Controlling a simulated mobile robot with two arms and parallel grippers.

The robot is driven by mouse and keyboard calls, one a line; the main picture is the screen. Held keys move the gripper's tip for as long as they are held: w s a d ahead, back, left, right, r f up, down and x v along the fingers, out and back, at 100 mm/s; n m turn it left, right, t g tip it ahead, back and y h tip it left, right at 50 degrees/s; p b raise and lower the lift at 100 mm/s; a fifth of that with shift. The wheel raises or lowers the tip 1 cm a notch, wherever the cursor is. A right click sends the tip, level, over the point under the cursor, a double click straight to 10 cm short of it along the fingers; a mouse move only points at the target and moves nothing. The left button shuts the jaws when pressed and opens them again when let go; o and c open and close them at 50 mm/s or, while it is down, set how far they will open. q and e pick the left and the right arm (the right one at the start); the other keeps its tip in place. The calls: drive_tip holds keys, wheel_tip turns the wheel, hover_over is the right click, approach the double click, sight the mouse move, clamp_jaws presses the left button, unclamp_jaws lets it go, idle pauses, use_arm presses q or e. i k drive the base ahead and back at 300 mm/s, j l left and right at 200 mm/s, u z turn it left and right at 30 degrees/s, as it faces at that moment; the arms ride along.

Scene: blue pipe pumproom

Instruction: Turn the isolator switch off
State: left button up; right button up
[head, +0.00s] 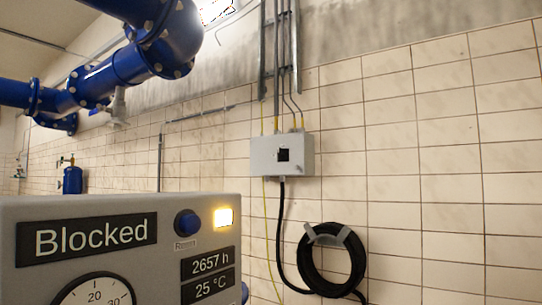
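A light grey box (263,158) is fixed to the tiled wall near the middle of the head view. A small black square part (283,155) sits on its front; it looks like a switch, but no label can be read and its position cannot be told. A small dark detail is right of it. Neither of my grippers is in view.
A grey panel (165,212) fills the lower left foreground, with a "Blocked" sign (87,236), blue button (187,222), lit yellow lamp (223,217) and gauge (92,292). A black coiled hose (354,262) hangs below the box. Blue pipes (130,65) run upper left.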

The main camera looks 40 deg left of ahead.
sight(280, 155)
drive_tip(key=i+u, duration=0.1)
drive_tip(key=u, duration=0.35)
drive_tip(key=i+u, duration=0.1)
drive_tip(key=u, duration=0.75)
drive_tip(key=i+l+u, duration=0.1)
drive_tip(key=u, duration=0.35)
